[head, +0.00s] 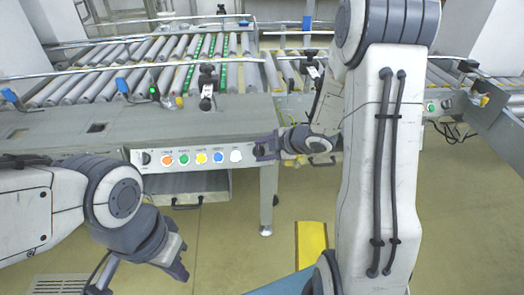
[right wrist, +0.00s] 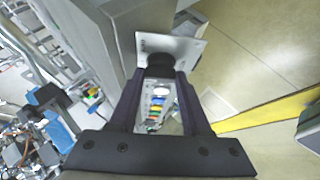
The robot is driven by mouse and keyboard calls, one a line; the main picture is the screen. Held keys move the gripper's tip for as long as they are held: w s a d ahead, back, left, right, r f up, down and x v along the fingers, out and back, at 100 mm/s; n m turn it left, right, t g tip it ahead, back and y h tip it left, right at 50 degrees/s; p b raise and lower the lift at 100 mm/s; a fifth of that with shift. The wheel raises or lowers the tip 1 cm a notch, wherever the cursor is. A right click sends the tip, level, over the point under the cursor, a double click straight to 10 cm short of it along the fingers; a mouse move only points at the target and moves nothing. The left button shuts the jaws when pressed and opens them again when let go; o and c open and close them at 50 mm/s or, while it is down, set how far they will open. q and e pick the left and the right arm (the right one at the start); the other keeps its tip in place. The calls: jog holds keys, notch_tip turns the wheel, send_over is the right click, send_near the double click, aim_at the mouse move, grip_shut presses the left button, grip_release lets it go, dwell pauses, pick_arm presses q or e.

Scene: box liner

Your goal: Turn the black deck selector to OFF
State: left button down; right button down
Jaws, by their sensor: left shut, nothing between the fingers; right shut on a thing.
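The control panel (head: 222,167) is a pale strip on the front of the conveyor deck, with orange, green, yellow, blue and white buttons in a row. My right gripper (head: 264,152) is at its right end, past the white button. In the right wrist view its two fingers (right wrist: 159,72) are closed on a black selector knob (right wrist: 158,60) in front of a pale plate. The fingers hide much of the knob, and I cannot read its setting. Another black knob (head: 147,158) sits at the panel's left end. My left gripper (head: 178,266) is shut and empty, low over the floor.
The roller conveyor (head: 120,82) and its grey deck (head: 60,130) lie behind the panel. A metal leg (head: 267,198) stands below the panel's right end. A drawer-like tray (head: 187,190) hangs under it. A yellow floor mark (head: 312,243) lies on open floor.

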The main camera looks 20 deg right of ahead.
pick_arm(q)
jog(key=shift+f, duration=0.15)
pick_arm(e)
jog(key=shift+w+r, duration=0.15)
jog(key=shift+r, duration=0.05)
jog(key=shift+c, duration=1.8)
grip_release()
